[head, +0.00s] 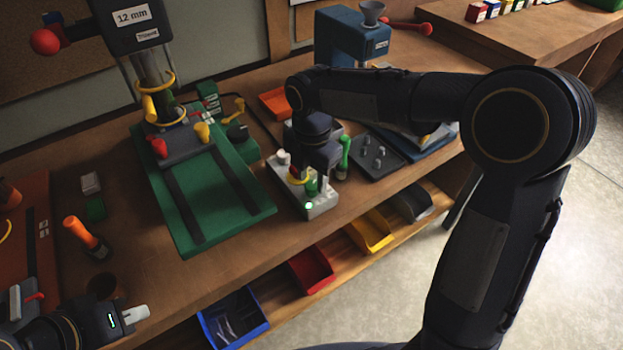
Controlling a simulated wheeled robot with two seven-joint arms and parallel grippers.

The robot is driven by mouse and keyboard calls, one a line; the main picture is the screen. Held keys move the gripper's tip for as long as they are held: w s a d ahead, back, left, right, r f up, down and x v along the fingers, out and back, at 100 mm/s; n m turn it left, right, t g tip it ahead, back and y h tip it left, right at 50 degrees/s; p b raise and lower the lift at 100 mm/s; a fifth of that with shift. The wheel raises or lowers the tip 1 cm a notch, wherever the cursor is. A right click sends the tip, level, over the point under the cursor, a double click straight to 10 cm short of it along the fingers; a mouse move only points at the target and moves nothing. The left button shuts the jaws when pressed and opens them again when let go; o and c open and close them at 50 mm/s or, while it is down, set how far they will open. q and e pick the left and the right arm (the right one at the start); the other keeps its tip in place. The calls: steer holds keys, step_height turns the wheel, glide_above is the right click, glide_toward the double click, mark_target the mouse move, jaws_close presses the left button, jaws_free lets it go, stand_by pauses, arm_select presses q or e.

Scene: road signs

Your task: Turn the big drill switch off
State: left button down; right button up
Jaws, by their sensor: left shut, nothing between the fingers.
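The big drill press (131,20) stands at the upper left, with a "12 mm" label on its dark head and a green base plate (249,203). A pale grey switch box (321,208) sits right of that base. It has a lit green lamp (309,206), a yellow ring and a small red part. My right gripper (312,172) points down over the box; its fingertips are partly hidden among the controls, so its opening and any contact are unclear. My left gripper (136,313) is at the lower left, shut and empty, away from the drill and box.
A blue machine (350,38) stands at the back. A dark tray (377,160) lies right of the box. Coloured bins, including a red one (312,270), sit on the shelf below.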

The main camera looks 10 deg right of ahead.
steer(key=shift+f, duration=0.8)
steer(key=c, duration=0.7)
steer(key=shift+r+m, duration=0.1)
steer(key=shift+m, duration=0.2)
steer(key=m+p, duration=0.1)
steer(key=m, duration=1)
steer(key=shift+m, duration=0.3)
